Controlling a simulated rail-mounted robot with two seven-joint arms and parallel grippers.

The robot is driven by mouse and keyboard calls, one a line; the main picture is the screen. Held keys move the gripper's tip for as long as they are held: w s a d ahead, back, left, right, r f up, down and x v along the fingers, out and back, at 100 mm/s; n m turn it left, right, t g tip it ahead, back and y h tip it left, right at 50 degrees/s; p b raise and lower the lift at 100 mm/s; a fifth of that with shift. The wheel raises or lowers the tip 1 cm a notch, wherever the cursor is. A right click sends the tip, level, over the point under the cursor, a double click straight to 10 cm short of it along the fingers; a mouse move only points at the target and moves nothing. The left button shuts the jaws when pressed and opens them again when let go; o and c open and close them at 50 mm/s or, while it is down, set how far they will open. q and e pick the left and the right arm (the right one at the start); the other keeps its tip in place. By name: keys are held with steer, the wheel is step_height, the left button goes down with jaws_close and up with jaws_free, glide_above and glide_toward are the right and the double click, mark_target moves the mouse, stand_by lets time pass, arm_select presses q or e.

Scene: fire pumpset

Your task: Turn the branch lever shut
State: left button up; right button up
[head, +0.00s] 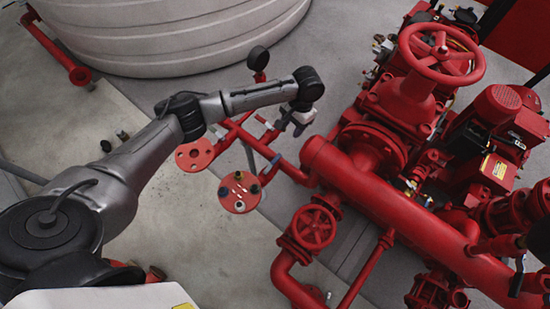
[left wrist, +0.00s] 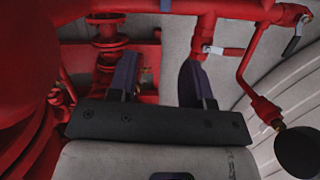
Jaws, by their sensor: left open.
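My left gripper (head: 290,127) hangs above the small red branch pipes in the head view. A second silver lever (left wrist: 291,45) shows at the upper right on another red pipe. A pale lever (head: 264,121) shows left of the gripper in the head view. I cannot tell which lever is the branch lever. My right gripper is out of view.
A black round gauge (head: 258,58) stands on the branch behind my arm; a dark gauge (left wrist: 297,152) shows lower right in the wrist view. Red flanges (head: 239,192), a thick red main pipe (head: 375,190) and a handwheel (head: 315,227) lie nearby.

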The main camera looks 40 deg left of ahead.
mark_target(274, 162)
arm_select(q)
steer(key=shift+n+g+h, duration=0.3)
steer(key=shift+n+g, duration=0.5)
steer(key=shift+g, duration=0.1)
steer(key=x, duration=0.5)
steer(key=a+x, duration=0.1)
steer(key=x, duration=0.9)
steer(key=shift+s+a+f+b, duration=0.25)
steer(key=shift+s+a+b, duration=0.1)
steer(key=shift+s, duration=0.1)
steer(key=shift+c, duration=0.2)
jaws_close()
